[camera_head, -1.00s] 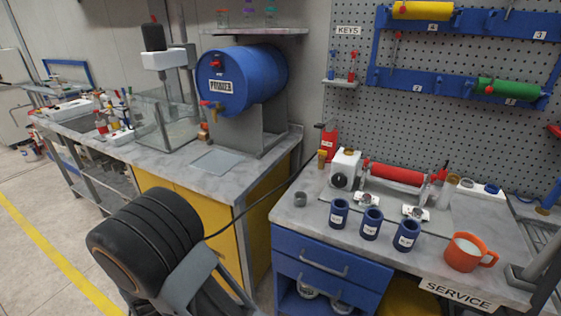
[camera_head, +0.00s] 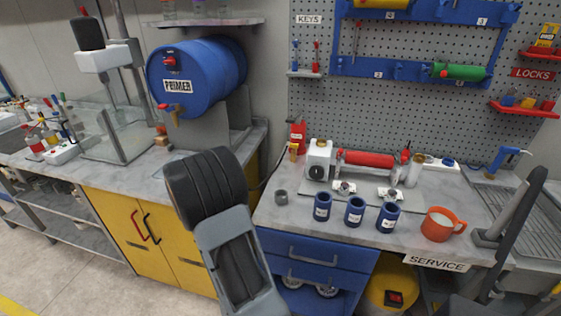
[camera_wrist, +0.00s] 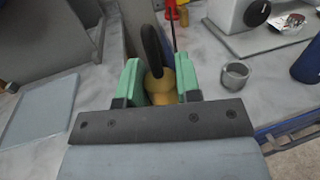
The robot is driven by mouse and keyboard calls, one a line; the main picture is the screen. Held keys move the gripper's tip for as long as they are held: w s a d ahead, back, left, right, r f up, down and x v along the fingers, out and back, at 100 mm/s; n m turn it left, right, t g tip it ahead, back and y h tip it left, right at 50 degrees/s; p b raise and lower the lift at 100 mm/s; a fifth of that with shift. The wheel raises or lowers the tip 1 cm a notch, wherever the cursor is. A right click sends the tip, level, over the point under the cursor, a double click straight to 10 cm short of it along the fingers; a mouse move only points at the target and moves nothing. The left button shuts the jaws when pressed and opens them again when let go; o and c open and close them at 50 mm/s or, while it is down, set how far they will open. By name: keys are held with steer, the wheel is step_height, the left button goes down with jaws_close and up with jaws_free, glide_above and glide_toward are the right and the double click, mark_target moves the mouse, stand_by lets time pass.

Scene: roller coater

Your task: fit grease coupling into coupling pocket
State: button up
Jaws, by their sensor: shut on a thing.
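My gripper (camera_wrist: 160,85) shows in the wrist view, its two green fingers shut on a yellow-brass piece, apparently the grease coupling (camera_wrist: 160,92). A black hose (camera_wrist: 151,45) rises from it. A short grey, open-topped cup (camera_wrist: 235,75), which may be the coupling pocket, stands on the bench to the right of the gripper and apart from it. The cup also shows in the head view (camera_head: 282,197), near the bench's left end. In the head view my arm hides the gripper and the coupling.
Three blue cups (camera_head: 355,212) and an orange mug (camera_head: 438,224) stand along the service bench's front. A white machine (camera_head: 319,160) with a red roller (camera_head: 368,159) stands behind them. A blue primer drum (camera_head: 192,75) is on the left counter. A grey plate (camera_wrist: 40,105) lies left of the gripper.

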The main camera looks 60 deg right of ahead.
steer(key=s+d+r+m+g+y, duration=0.2)
steer(key=s+d+m+g, duration=0.4)
steer(key=s+d+g, duration=0.3)
steer(key=s+d, duration=0.1)
steer(key=s, duration=0.2)
steer(key=shift+d+r+g+p, duration=0.3)
steer(key=shift+r+p, duration=0.1)
steer(key=shift+a+f+b, duration=0.1)
steer(key=shift+f+b, duration=1.9)
steer(key=shift+f, duration=0.95)
steer(key=shift+f+b, duration=1.35)
steer(key=shift+f, duration=0.7)
steer(key=o, duration=1.1)
steer(key=b+v, duration=0.1)
steer(key=v, duration=1.3)
